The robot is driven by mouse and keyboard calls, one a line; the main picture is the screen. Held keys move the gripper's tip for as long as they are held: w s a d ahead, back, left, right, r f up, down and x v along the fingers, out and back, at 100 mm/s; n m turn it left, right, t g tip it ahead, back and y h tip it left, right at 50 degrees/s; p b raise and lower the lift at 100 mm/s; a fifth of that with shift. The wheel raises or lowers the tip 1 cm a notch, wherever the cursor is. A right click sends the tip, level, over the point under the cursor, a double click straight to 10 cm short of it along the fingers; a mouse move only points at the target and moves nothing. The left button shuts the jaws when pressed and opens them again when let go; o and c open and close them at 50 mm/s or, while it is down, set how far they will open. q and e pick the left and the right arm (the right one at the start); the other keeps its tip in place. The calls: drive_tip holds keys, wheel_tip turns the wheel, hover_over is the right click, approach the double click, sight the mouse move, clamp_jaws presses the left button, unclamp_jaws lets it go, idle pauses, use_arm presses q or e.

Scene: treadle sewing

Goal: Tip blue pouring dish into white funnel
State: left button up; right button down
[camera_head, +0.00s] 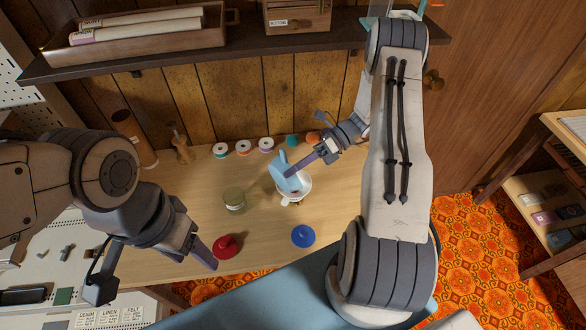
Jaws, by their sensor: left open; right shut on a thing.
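The light-blue pouring dish (284,170) is in my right gripper (295,170), which is shut on it. The dish is tilted steeply, directly over the white funnel (304,192). The funnel stands on the wooden table, and the dish covers part of its mouth. I cannot tell whether dish and funnel touch, or what is in the dish. My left gripper (208,260) is open and empty, low at the table's front left, close to a red lid-like piece.
An olive jar (234,199) with a label stands left of the funnel. The red lid-like piece (227,247) and a blue one (303,236) lie in front. Several spools (243,148) line the back. A dark shelf (190,57) overhangs the wall.

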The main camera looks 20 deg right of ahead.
drive_tip(key=shift+d+y+b, duration=0.35)
drive_tip(key=shift+y, duration=0.05)
idle(0.6)
idle(1.5)
drive_tip(key=shift+r+p, duration=0.25)
drive_tip(key=shift+p, duration=0.15)
drive_tip(key=shift+f, duration=0.1)
drive_tip(key=shift+f, duration=0.15)
drive_tip(key=shift+w+d+y+b, duration=0.15)
drive_tip(key=shift+d+y+b, duration=0.25)
drive_tip(key=shift+b, duration=0.15)
idle(0.6)
idle(1.6)
